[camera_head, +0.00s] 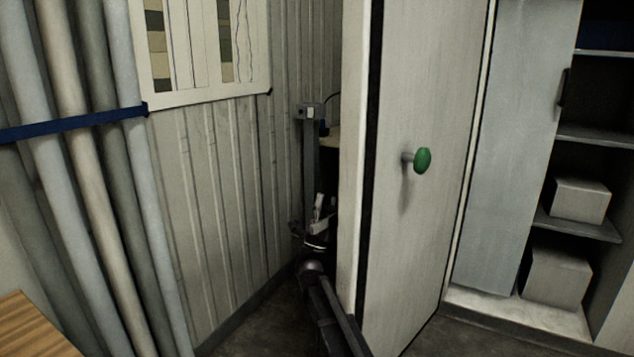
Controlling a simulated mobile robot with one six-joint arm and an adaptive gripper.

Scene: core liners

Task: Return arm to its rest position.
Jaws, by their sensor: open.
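My dark arm (335,318) reaches up from the bottom of the head view into the narrow gap between the ribbed wall and a pale door. My gripper (320,207) appears at its far end, small and in shadow, close to the door's left edge. It is open, and I see nothing held in it. The fine detail of its fingers is hard to make out.
The pale door (415,240) with a green knob (422,160) stands close right of my arm. A grey post (311,160) rises behind my gripper. Strapped pipes (85,190) stand left. A cabinet shelf (585,229) with boxes is at right. Some floor (275,325) is clear.

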